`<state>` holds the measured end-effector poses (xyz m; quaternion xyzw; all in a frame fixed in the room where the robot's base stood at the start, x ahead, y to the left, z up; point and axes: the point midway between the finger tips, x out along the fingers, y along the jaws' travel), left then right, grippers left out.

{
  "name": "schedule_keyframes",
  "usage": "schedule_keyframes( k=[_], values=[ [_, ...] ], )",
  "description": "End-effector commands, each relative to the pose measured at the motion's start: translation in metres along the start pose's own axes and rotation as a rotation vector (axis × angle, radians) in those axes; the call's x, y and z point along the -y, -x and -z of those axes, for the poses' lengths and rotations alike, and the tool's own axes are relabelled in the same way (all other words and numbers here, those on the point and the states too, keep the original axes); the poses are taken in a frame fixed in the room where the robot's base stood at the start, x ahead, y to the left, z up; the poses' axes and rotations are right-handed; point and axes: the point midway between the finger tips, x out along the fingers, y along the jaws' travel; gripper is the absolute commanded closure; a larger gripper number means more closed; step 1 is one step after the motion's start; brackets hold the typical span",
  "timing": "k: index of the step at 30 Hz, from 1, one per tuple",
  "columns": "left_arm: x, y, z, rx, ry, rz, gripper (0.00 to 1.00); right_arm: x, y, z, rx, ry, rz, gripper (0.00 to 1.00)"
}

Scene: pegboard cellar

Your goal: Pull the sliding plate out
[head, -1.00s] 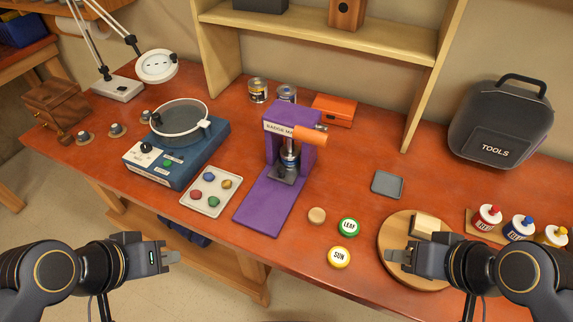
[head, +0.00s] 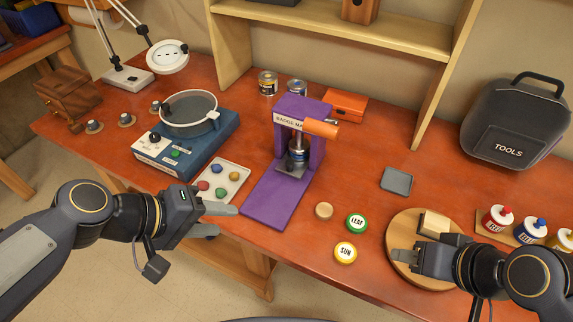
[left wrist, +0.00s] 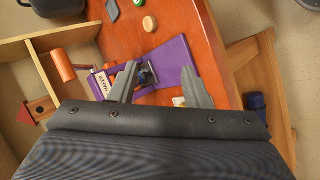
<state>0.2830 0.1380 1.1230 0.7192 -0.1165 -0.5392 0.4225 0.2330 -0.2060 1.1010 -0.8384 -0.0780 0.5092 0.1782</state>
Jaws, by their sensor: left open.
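The purple badge maker (head: 303,113) stands upright on the red-brown bench, with an orange handle (head: 320,129) at its top. Its dark sliding plate (head: 289,171) lies under the press column, at the back of the long purple base (head: 270,208). It is partly hidden by the column. My left gripper (head: 221,221) is open and empty, left of and nearer than the base's front end. The left wrist view shows its two spread fingers (left wrist: 158,70), with the badge maker seen beyond them. My right gripper (head: 398,256) is at the round wooden board; its finger gap is unclear.
A tray of coloured pieces (head: 238,176) sits left of the purple base, close to my left gripper. A blue machine (head: 184,151) stands behind it. SUN (head: 345,253) and LEAF (head: 356,223) badges and a wooden disc (head: 324,211) lie to the right.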

Motion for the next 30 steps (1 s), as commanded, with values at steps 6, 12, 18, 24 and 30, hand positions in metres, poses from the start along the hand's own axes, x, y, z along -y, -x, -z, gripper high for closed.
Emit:
schedule_keyframes(
  k=[6,12,18,24,30],
  values=[
    [-0.045,-0.070,0.051,0.128,0.635,-0.260,0.57,-0.006,-0.014,-0.007,0.000,0.000,0.000,0.64],
    [-0.041,-0.139,0.111,0.160,1.245,-0.385,0.57,-0.010,-0.023,-0.012,0.000,0.000,0.000,0.64],
    [-0.015,-0.188,0.142,0.139,1.642,-0.417,0.57,-0.012,-0.027,-0.014,0.000,0.000,0.000,0.64],
    [-0.010,-0.205,0.150,0.129,1.744,-0.423,0.57,-0.012,-0.027,-0.014,0.000,0.000,0.000,0.64],
    [-0.020,-0.233,0.156,0.130,1.743,-0.421,0.57,-0.011,-0.025,-0.012,0.000,0.000,0.000,0.64]
  ],
)
